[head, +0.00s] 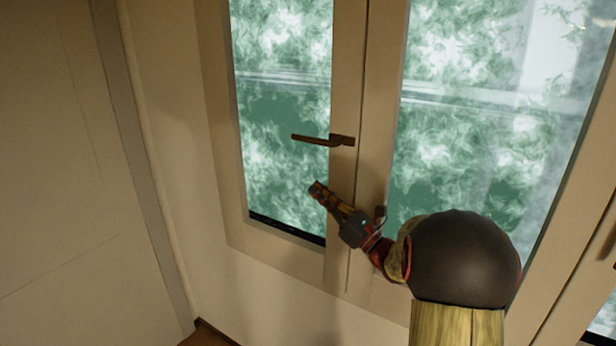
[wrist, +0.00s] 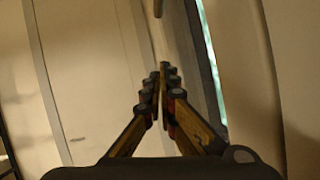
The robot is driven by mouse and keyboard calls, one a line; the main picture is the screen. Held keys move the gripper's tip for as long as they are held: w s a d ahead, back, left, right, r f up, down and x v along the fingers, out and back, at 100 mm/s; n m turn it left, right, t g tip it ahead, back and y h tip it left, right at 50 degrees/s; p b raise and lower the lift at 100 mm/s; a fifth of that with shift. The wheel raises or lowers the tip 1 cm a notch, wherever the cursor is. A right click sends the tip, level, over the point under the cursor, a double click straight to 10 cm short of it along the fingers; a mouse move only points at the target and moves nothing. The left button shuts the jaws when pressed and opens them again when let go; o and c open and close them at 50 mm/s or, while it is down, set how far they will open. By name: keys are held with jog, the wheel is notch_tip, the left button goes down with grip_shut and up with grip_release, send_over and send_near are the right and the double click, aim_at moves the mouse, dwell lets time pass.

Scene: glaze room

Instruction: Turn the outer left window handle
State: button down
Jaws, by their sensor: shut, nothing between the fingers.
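The window handle (head: 322,140) is a dark brown lever on the frame post between two glass panes. It lies nearly level and points left from its mount. My gripper (head: 316,188) is below the lever, in front of the lower part of the left pane, apart from the handle. In the wrist view my gripper (wrist: 164,68) has its fingertips together with nothing between them. A brown piece at the top edge of the wrist view (wrist: 157,8) may be the handle's end; too little of it shows to tell.
The left window pane (head: 285,110) and right window pane (head: 490,120) sit in a beige frame. A plain wall (head: 60,170) stands at the left. Another frame part is at the far right edge. The space around the lever looks clear.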

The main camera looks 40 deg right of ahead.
jog(key=shift+s+d+f, duration=0.1)
jog(key=shift+s+f, duration=1)
jog(key=shift+s, duration=0.05)
jog(key=s+a+f+n+g+y, duration=0.1)
jog(key=a+f+n+g+y, duration=0.2)
jog(key=a+f+n+g, duration=0.6)
jog(key=s+a+f+n+g, duration=0.75)
jog(key=s+a+f, duration=0.25)
jog(key=s+a, duration=0.15)
jog(key=s+a+n+g+h, duration=0.25)
jog(key=s+n+h, duration=0.35)
jog(key=s+n, duration=0.45)
jog(key=s+a+r+n+t+h, duration=0.2)
jog(key=a+r+n, duration=0.3)
jog(key=r+n, duration=0.3)
jog(key=shift+s+r+h, duration=0.3)
jog(key=shift+r, duration=0.2)
